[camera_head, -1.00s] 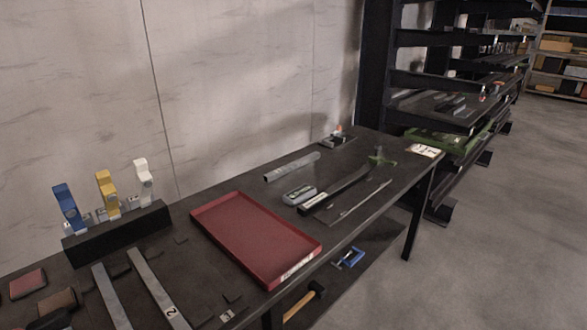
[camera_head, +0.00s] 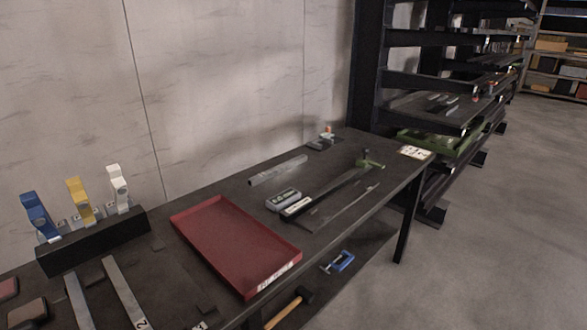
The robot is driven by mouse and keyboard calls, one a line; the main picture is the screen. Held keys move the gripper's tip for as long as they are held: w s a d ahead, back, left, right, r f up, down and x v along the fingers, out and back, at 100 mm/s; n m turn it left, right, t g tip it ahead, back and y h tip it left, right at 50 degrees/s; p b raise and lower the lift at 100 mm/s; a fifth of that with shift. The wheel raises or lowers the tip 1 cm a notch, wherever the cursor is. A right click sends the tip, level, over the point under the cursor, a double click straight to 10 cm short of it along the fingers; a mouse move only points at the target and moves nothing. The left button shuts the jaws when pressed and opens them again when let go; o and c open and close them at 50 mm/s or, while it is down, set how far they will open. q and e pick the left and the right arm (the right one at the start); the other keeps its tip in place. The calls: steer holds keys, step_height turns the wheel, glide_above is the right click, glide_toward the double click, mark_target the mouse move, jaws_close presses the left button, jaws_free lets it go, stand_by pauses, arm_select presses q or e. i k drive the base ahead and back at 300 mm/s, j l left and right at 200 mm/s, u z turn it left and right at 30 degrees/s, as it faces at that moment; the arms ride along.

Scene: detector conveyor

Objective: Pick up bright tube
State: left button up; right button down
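A light grey, long straight piece (camera_head: 277,170) lies on the dark workbench (camera_head: 222,185), near its wall side. It is the palest long piece on the far half of the bench and looks like the bright tube, though I cannot tell if it is hollow. It lies behind a small grey box (camera_head: 283,200) and is apart from it. Nothing touches it or covers it. Neither of my grippers is in view.
A red tray (camera_head: 235,245) sits empty on the bench. A dark rack (camera_head: 92,240) holds blue, yellow and white pieces on the left. A green-handled long tool (camera_head: 335,188) lies nearby. A blue clamp (camera_head: 342,262) and a hammer (camera_head: 290,306) lie below. Grey floor on the right is clear.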

mark_target(259, 178)
steer(key=i+l+z, duration=0.15)
steer(key=i+l, duration=0.2)
steer(key=l, duration=0.25)
steer(key=i+l+z, duration=0.2)
steer(key=i+l, duration=0.15)
steer(key=l, duration=0.15)
steer(key=i+l+z, duration=0.15)
steer(key=i+l, duration=0.25)
steer(key=l, duration=0.1)
